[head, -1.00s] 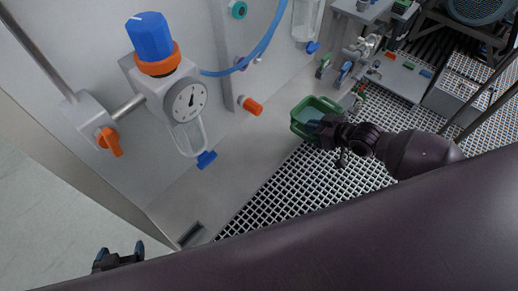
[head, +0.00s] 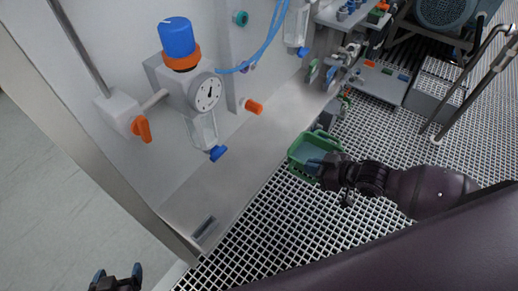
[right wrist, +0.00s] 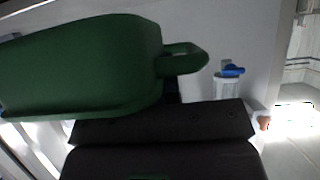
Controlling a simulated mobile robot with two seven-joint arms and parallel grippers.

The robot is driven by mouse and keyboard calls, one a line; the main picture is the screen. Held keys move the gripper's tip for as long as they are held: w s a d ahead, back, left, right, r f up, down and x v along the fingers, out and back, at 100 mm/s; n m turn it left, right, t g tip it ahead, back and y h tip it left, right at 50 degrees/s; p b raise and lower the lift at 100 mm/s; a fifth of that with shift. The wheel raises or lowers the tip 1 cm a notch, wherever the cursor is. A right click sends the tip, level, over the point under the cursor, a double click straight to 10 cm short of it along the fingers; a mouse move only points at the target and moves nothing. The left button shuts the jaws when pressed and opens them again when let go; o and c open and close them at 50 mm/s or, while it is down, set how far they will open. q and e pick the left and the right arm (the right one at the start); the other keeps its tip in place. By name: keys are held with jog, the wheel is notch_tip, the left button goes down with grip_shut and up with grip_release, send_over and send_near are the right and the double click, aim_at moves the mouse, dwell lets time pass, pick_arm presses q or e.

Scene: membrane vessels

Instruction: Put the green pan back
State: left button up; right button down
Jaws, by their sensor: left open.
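The green pan (head: 294,151) is a shallow open tray with a grey-blue inside. In the head view it is over the edge between the grey ledge and the grating. My right gripper (head: 320,168) is at its near right side and appears shut on it; the fingertips are partly hidden. In the right wrist view the pan (right wrist: 80,65) fills the upper left, with a looped green handle (right wrist: 185,60) to the right. My left gripper (head: 117,279) is open and empty at the lower left, far from the pan.
A white panel carries a regulator with a blue knob (head: 177,38), a gauge (head: 206,92) and orange handles. A grey ledge (head: 225,180) runs along its foot. White grating (head: 260,235) covers the floor. Equipment with a motor (head: 445,10) stands at the back right.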

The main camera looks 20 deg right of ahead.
jog(key=w+a+f, duration=0.1)
jog(key=w+a, duration=0.3)
jog(key=w, duration=0.1)
jog(key=w+a+f, duration=0.1)
jog(key=w+a, duration=0.3)
jog(key=w, duration=0.1)
jog(key=w+a+f+b, duration=0.1)
jog(key=w+a, duration=0.3)
jog(key=w, duration=0.1)
jog(key=shift+w, duration=0.25)
notch_tip(320, 180, down, 3)
jog(key=shift+b, duration=0.4)
jog(key=shift+w+a+f, duration=0.1)
jog(key=shift+a+f, duration=0.05)
jog(key=shift+f, duration=0.1)
jog(key=shift+w, duration=0.1)
jog(key=shift+f, duration=0.2)
